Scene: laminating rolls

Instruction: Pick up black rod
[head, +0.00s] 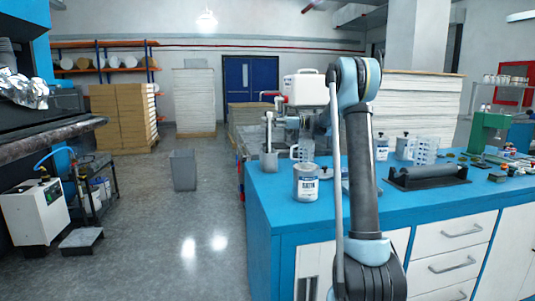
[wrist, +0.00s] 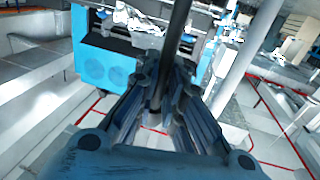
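A black rod (wrist: 177,28) shows in the wrist view, running from the top edge down between the fingers of my gripper (wrist: 166,72). Both fingertips lie close against the rod's sides, and the gripper looks shut on it. The rod's lower end is partly hidden by the fingers. In the head view, my gripper (head: 284,122) is small and partly behind my arm, above the blue workbench's far left part.
The blue workbench (head: 262,204) carries a white labelled can (head: 306,183), a clear measuring jug (head: 303,150), and a dark roller on a stand (head: 430,175). A white jug (head: 306,89) stands behind. A grey bin (head: 183,170) stands on the open floor at left.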

